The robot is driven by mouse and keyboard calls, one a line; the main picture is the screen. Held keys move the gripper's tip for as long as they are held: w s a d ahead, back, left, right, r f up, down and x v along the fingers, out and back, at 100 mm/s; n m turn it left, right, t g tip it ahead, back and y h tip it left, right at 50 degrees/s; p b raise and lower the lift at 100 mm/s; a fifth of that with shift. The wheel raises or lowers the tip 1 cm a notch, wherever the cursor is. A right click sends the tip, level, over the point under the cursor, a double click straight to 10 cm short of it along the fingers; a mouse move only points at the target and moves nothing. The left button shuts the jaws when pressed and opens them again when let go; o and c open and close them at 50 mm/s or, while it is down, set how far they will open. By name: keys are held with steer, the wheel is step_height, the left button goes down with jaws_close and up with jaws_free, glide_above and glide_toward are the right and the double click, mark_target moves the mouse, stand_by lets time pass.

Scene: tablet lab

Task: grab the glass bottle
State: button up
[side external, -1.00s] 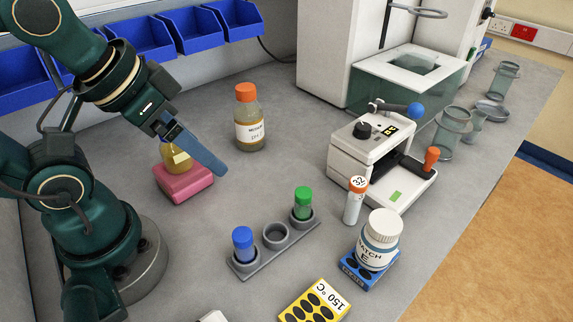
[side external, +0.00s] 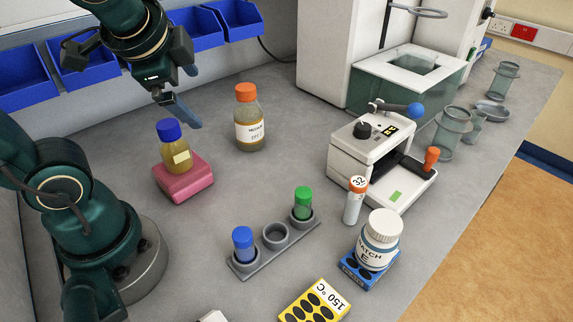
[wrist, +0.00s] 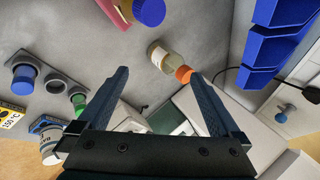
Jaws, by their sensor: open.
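Two bottles could be the glass bottle. One has an orange cap, amber contents and a white label; this orange-capped bottle (side external: 250,122) stands upright on the bench, and it shows in the wrist view (wrist: 160,57) with its cap between the fingertips in the picture. The other, a blue-capped bottle (side external: 175,148) with amber contents, stands on a pink block (side external: 184,188); its cap shows at the wrist view's top (wrist: 149,11). My gripper (side external: 188,98) is open and empty, above and behind the blue-capped bottle, left of the orange-capped one, touching neither.
Blue wall bins (side external: 142,40) line the back near my arm. A grey rack (side external: 273,250) with blue- and green-capped vials, a white device (side external: 365,150), an orange-capped vial (side external: 354,203) and a white jar (side external: 379,240) stand further right. Bench between the bottles and rack is clear.

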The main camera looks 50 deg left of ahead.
steer(key=w+a+m+t+y, duration=0.25)
steer(key=w+a+m, duration=0.35)
steer(key=m, duration=0.4)
steer(key=r+m+t+y, duration=0.1)
steer(key=m+t+y, duration=0.1)
steer(key=m, duration=0.9)
glide_above(244, 114)
steer(key=shift+w+a+r+h, duration=0.1)
steer(key=shift+w+a+h, duration=0.2)
steer(key=shift+w, duration=0.1)
step_height(244, 114, down, 14)
steer(key=shift+r, duration=0.15)
steer(key=shift+x, duration=2.55)
steer(key=shift+r, duration=0.1)
jaws_close()
